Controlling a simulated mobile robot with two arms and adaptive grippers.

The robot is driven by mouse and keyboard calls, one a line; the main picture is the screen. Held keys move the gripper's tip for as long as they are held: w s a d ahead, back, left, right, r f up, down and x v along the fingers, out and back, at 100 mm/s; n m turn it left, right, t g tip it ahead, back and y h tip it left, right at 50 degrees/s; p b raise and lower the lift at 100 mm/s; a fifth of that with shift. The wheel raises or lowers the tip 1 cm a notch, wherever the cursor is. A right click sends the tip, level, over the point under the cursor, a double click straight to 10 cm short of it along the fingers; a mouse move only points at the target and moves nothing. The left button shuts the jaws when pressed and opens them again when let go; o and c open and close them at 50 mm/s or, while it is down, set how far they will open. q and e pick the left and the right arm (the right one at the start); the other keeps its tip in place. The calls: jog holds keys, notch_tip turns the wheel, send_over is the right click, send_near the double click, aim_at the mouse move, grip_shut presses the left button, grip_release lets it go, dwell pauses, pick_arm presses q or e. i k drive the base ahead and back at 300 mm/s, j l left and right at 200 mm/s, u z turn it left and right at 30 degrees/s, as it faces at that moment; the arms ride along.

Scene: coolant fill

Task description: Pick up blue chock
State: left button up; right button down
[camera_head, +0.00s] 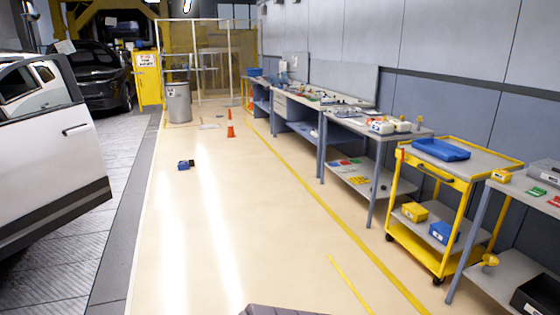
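A small dark blue and black object (186,164), possibly the blue chock, lies on the beige floor left of the middle, well ahead of me. It is too small to make out its exact shape. Neither of my grippers is in the head view. Nothing is seen touching the object.
An orange cone (230,124) and a grey bin (179,103) stand beyond it. A white vehicle (50,140) is at left. Workbenches (345,130) and a yellow cart (425,262) with a blue tray (440,149) line the right. The floor between is clear.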

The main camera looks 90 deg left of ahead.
aim_at(182, 166)
jog(key=u, duration=3.5)
jog(key=i+u, duration=0.15)
jog(key=i, duration=7.25)
jog(key=i+j+z, duration=0.15)
jog(key=i, duration=0.55)
jog(key=i+j, duration=0.15)
jog(key=i, duration=0.5)
jog(key=l+z, duration=0.05)
